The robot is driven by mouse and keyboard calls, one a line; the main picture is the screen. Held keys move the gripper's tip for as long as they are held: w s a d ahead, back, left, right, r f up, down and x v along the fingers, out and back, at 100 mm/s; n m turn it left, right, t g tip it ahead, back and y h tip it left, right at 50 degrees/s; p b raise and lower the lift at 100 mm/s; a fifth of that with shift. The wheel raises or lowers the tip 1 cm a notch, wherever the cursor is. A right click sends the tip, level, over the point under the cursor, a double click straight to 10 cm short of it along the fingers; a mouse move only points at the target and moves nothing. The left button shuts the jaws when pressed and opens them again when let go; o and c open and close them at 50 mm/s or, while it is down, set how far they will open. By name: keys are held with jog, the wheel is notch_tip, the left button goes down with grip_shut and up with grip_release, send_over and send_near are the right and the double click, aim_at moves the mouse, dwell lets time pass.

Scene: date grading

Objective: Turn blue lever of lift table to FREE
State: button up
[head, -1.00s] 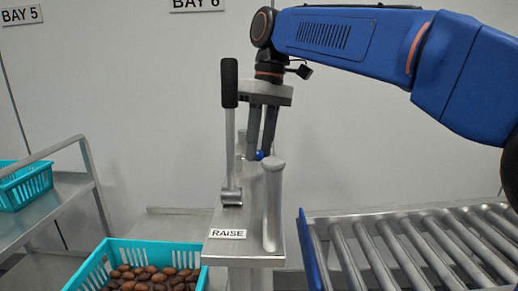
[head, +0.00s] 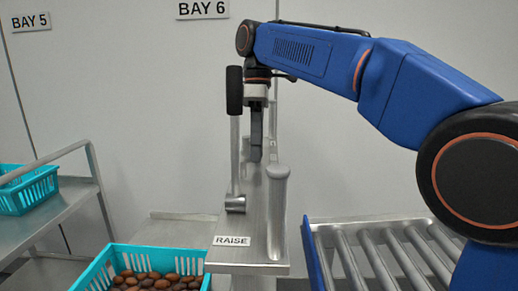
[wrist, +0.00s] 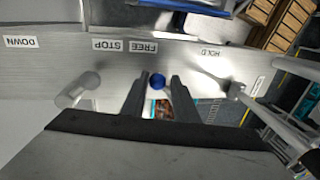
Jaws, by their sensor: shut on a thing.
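The lift table's grey metal console (head: 222,252) stands in the middle of the head view. My gripper (head: 255,152) is above it, pointing down, seen nearly edge-on. In the wrist view my gripper (wrist: 157,80) has one finger on each side of the blue lever's round knob (wrist: 157,82) and is shut on it. The knob is beside the FREE label (wrist: 143,47), slightly to its right; the HOLD label (wrist: 211,51) is farther right. The lever's stem cannot be made out. In the head view the blue knob is hidden behind my gripper.
A black-handled upright lever (head: 235,135) stands close left of my gripper, above the RAISE label (head: 231,241). A rounded grey post (head: 277,215) stands at right. A turquoise crate of dates (head: 100,272) is lower left, and a roller conveyor (head: 400,250) lower right.

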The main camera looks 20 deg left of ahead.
jog(key=shift+a, duration=0.2)
dwell(0.4)
jog(key=o, duration=1)
jog(key=shift+a, duration=0.1)
jog(key=shift+o, duration=0.2)
jog(key=shift+d, duration=0.2)
